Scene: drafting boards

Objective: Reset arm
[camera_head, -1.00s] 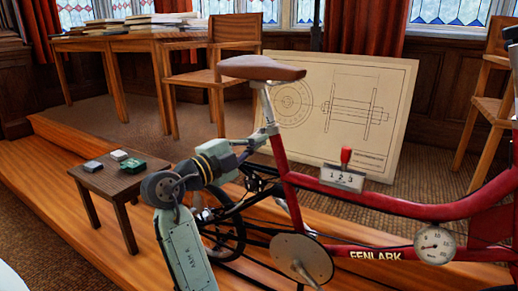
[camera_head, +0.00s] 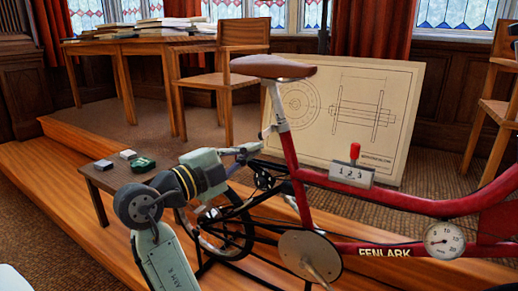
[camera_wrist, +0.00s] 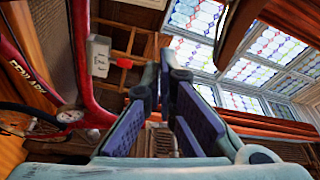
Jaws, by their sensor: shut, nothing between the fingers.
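My gripper (camera_head: 250,149) is beside the red bicycle frame (camera_head: 293,170), below the saddle, in the head view. It also shows in the wrist view (camera_wrist: 167,70), where its two dark blue finger pads converge and the tips come together with nothing held. My arm (camera_head: 165,262) rises from the bottom of the head view, bends at a round grey joint and reaches to the right. I cannot tell whether the gripper touches the bicycle.
The brown saddle (camera_head: 273,66) and a counter box with a red knob (camera_head: 351,173) are close by. A small table (camera_head: 105,180) with small boxes stands to the left. A drawing board (camera_head: 400,120) leans behind. Leaded windows (camera_wrist: 255,75) fill the wrist view's upper right.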

